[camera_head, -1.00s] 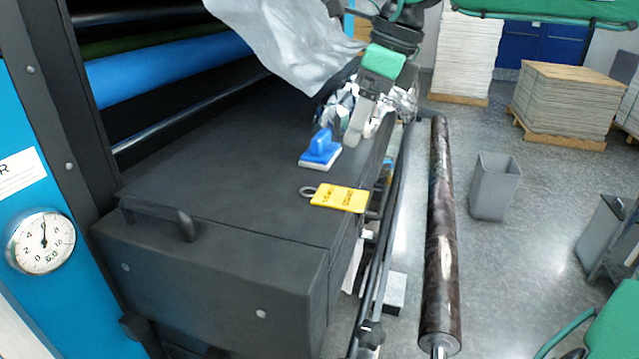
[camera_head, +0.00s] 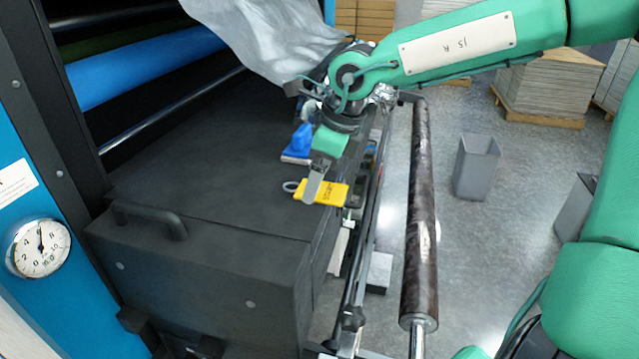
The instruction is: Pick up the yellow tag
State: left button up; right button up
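The yellow tag (camera_head: 333,191) lies flat near the right edge of the black machine top, its metal ring (camera_head: 290,187) on its left side. My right gripper (camera_head: 312,194) comes in from the upper right and points down over the tag. Its grey finger covers part of the tag's left portion. I cannot tell whether it touches the tag. The fingers line up in this view, so the gap between them is hidden. My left gripper is not in view.
A blue-handled scraper or stamp (camera_head: 298,146) lies just behind the tag, close to my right gripper. The black machine top (camera_head: 200,175) is clear to the left. A dark roll (camera_head: 421,230) stands beyond the edge on the right, with a grey bin (camera_head: 476,167) beyond.

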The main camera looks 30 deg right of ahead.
jog(key=shift+a+f, duration=0.15)
jog(key=shift+f, duration=0.35)
jog(key=shift+f, duration=0.1)
jog(key=shift+c, duration=0.2)
jog(key=c, duration=1)
